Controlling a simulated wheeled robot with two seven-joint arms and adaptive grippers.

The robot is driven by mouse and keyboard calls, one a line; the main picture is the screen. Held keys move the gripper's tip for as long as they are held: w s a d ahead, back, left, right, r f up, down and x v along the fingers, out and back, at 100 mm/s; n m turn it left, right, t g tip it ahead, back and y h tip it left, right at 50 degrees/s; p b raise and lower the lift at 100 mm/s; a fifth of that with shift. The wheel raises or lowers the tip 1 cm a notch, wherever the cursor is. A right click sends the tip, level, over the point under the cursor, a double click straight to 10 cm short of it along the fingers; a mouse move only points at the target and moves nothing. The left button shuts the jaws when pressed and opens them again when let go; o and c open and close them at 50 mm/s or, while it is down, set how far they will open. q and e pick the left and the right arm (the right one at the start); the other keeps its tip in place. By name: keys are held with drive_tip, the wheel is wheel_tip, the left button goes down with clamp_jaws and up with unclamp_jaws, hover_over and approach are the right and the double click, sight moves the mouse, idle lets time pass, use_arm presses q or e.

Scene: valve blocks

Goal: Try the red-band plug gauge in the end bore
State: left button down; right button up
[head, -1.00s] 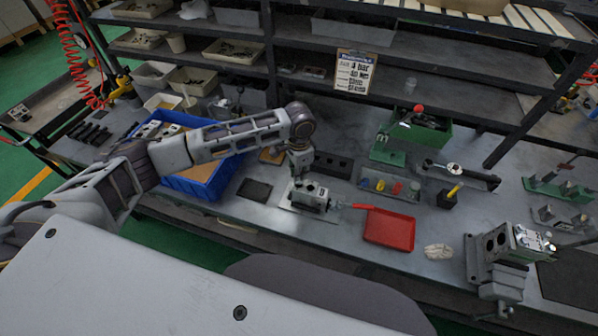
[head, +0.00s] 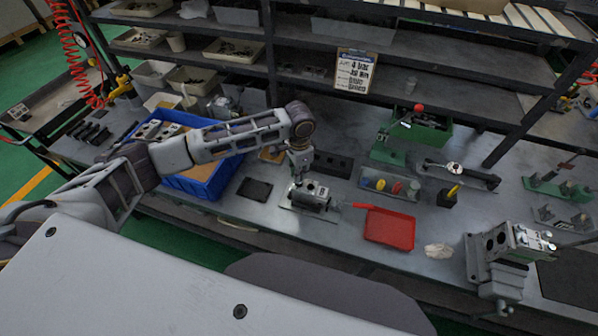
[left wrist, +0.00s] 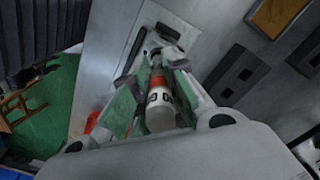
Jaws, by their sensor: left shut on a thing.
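My left gripper (head: 299,176) is just above the grey valve block (head: 314,196) on its plate at mid-bench. In the left wrist view the green-padded fingers (left wrist: 155,72) are shut on the red-band plug gauge (left wrist: 160,100), white with dark marks and a red band. Its dark far end points away from the wrist toward the block. Whether that end is inside a bore or only above the block cannot be told. In the head view the gauge is too small to make out. My right gripper is not in view.
A red tray (head: 389,229) lies right of the block, a rack of coloured plugs (head: 388,184) behind it. A blue bin (head: 205,178) stands left, under my left arm. A vise with another block (head: 497,255) is at right. A dark pad (head: 255,189) lies left of the block.

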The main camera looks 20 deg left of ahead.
use_arm(q)
drive_tip(key=shift+f, duration=1.85)
idle(1.4)
drive_tip(key=shift+r, duration=0.7)
idle(1.4)
drive_tip(key=shift+r, duration=2.95)
drive_tip(key=shift+f, duration=0.15)
